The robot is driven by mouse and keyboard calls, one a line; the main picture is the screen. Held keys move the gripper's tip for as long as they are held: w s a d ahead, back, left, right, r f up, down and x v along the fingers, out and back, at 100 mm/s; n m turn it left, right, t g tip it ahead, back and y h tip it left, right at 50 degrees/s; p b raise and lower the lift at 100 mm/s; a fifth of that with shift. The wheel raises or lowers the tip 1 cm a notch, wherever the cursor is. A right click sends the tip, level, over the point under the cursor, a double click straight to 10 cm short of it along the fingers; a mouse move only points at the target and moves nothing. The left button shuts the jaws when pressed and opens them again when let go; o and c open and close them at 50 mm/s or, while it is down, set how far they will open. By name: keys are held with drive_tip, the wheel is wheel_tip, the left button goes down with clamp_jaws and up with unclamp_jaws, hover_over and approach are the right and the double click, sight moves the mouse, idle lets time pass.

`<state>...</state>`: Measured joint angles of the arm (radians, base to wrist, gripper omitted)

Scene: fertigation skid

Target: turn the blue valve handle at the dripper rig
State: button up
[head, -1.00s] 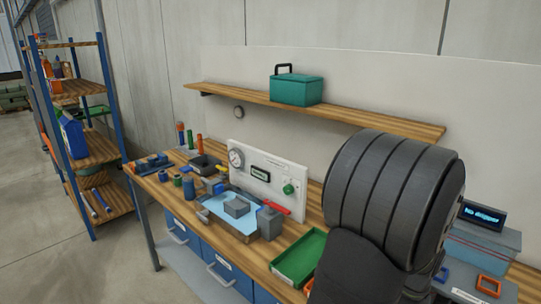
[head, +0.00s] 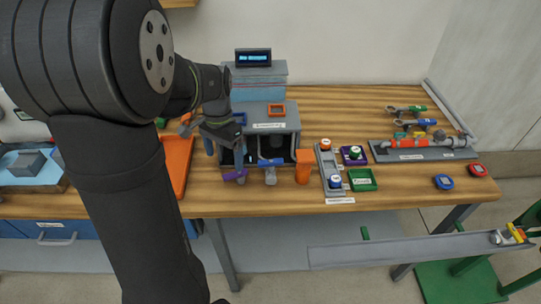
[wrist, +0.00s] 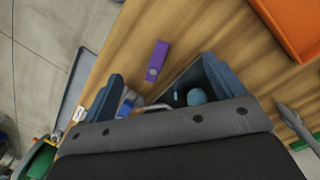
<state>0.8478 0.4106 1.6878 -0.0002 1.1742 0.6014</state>
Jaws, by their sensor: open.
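The dripper rig is a grey box (head: 252,77) with a lit display (head: 253,58), over a grey bay unit (head: 291,123) on the workbench. At its front sit a purple handle (head: 235,175), a blue valve handle (head: 270,163) and an orange part (head: 303,172). The blue handle lies roughly crosswise over a grey valve body (head: 270,176). My gripper (head: 225,154) is open, pointing down left of the blue handle, near the purple one. In the wrist view, the purple handle (wrist: 157,60) shows beyond my fingers (wrist: 160,90); a small blue part (wrist: 126,104) is mostly hidden by the left finger.
An orange tray (head: 176,163) lies left of the rig. To the right are a button panel (head: 328,172), a green tray (head: 362,180) and a pipe assembly (head: 410,145).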

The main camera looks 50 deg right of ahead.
drive_tip(key=s+d+r+n, duration=0.4)
drive_tip(key=d+r, duration=0.2)
drive_tip(key=r, duration=0.2)
drive_tip(key=n+t+h, duration=0.1)
drive_tip(key=n, duration=0.4)
approach(271, 161)
wheel_tip(271, 161, down, 8)
drive_tip(key=shift+f, duration=0.1)
